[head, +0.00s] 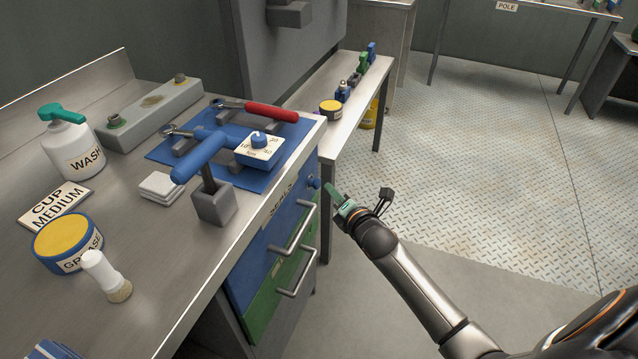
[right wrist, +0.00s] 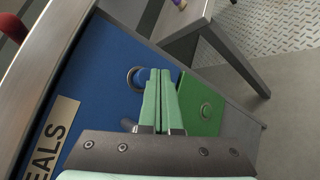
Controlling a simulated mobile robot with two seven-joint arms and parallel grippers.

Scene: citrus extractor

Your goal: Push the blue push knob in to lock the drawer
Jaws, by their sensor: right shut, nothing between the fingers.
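The blue push knob (head: 314,183) sits at the upper right of the blue drawer front (head: 291,213), which carries a SEALS label (head: 279,206). In the right wrist view the knob (right wrist: 138,78) shows as a blue round with a dark ring, partly covered by the fingers. My right gripper (head: 329,187) is shut and empty, its green fingertips just right of the knob in the head view. In the right wrist view the fingertips (right wrist: 160,71) overlap the knob's right side; I cannot tell whether they touch it. My left gripper is not in view.
A green drawer (head: 278,287) with its own green knob (right wrist: 206,108) lies below the blue one. Metal handles (head: 295,230) stick out from the fronts. The bench top (head: 170,262) holds a wash bottle, grease tub and tools. Open floor (head: 480,170) lies to the right.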

